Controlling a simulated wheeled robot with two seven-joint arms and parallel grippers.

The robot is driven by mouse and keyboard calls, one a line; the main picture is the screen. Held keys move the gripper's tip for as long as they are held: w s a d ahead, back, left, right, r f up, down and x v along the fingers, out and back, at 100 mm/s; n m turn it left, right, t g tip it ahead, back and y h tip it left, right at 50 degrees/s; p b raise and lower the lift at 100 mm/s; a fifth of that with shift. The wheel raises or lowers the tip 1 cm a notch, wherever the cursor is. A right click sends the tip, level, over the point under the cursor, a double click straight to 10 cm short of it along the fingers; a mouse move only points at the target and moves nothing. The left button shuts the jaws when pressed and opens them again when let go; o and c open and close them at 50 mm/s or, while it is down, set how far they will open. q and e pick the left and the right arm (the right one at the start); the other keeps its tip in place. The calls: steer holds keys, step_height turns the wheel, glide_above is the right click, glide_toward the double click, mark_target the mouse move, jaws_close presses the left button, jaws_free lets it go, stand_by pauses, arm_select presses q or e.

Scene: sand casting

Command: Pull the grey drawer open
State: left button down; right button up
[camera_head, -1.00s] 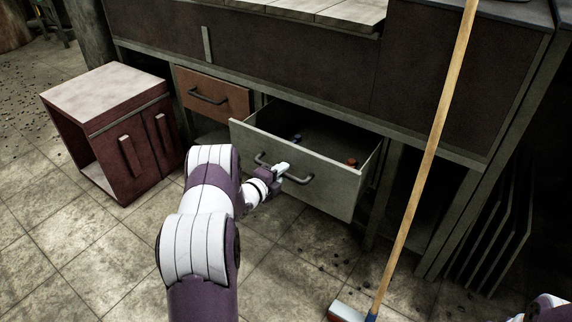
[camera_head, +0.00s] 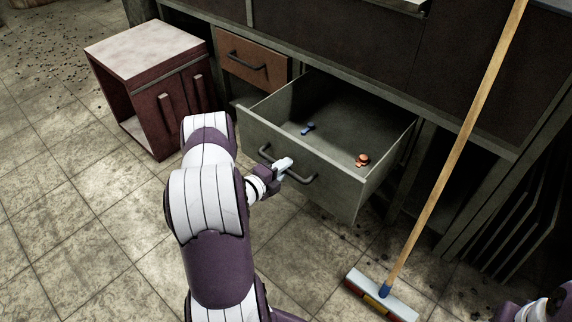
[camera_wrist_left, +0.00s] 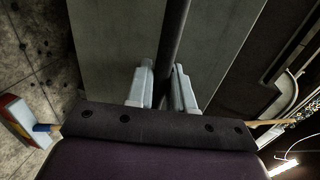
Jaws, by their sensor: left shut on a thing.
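The grey drawer (camera_head: 325,170) stands well out of the workbench, with its inside in view. Its dark bar handle (camera_head: 301,179) runs across the front. My left gripper (camera_head: 285,165) is shut on this handle. In the left wrist view the handle (camera_wrist_left: 176,45) passes between the two pale fingers (camera_wrist_left: 160,88). A small blue item (camera_head: 308,128) and an orange item (camera_head: 362,160) lie on the drawer floor. Part of my right arm (camera_head: 540,308) shows at the lower right corner; its fingers cannot be made out.
A closed brown drawer (camera_head: 250,62) sits to the left of the grey one. A dark red cabinet (camera_head: 150,90) stands on the floor at left. A broom (camera_head: 455,145) leans at right, its head (camera_head: 383,296) on the tiles. The floor in front is mostly clear.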

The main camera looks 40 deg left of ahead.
arm_select(q)
steer(key=c, duration=1.2)
jaws_free()
steer(key=shift+o, duration=0.2)
steer(key=p+v, duration=0.3)
steer(key=v, duration=0.9)
steer(key=shift+s+p, duration=0.35)
steer(key=shift+p, duration=0.05)
steer(key=shift+a, duration=0.1)
